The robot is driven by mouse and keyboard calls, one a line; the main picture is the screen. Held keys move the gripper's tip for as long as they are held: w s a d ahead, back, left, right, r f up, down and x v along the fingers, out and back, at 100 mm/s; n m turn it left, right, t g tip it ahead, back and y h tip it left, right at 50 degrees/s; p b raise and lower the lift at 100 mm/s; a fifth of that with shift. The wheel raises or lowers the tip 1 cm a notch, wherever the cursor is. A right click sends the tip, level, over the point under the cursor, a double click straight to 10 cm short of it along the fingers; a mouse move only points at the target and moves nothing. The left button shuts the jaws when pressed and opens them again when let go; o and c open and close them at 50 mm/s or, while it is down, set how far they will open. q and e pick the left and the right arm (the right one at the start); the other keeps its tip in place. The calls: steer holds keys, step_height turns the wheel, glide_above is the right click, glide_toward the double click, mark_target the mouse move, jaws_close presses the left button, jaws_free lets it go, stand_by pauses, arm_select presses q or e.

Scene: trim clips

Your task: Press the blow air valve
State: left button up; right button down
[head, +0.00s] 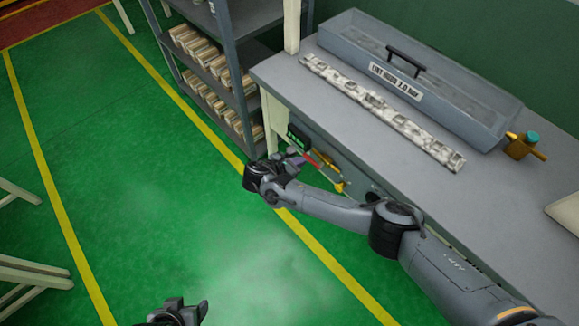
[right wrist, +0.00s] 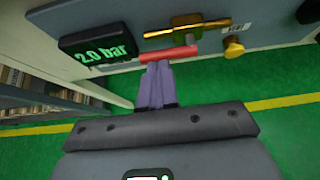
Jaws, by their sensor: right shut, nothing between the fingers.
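The blow air valve appears to be the brass fitting (right wrist: 187,27) with a red lever (right wrist: 168,54) on the workbench's front panel. The red lever also shows in the head view (head: 313,159). A black display (right wrist: 95,43) left of it reads "2.0 bar" in green. My right gripper (right wrist: 158,66) is shut and empty. Its purple fingertips are right at the lower edge of the red lever; I cannot tell whether they touch it. It also shows in the head view (head: 296,161). My left gripper (head: 180,311) shows only partly at the bottom edge; its jaw state is unclear.
A yellow knob (right wrist: 233,47) sits right of the lever. On the workbench (head: 290,80) lie a mottled strip (head: 385,112) and a long grey tray (head: 440,105) with a black handle. A brass fitting (head: 524,146) is beside it. A shelf (head: 228,55) stands left; the green floor is open.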

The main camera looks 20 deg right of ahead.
mark_target(312, 161)
steer(key=shift+b+x, duration=0.3)
steer(key=shift+x, duration=0.85)
steer(key=shift+d, duration=0.15)
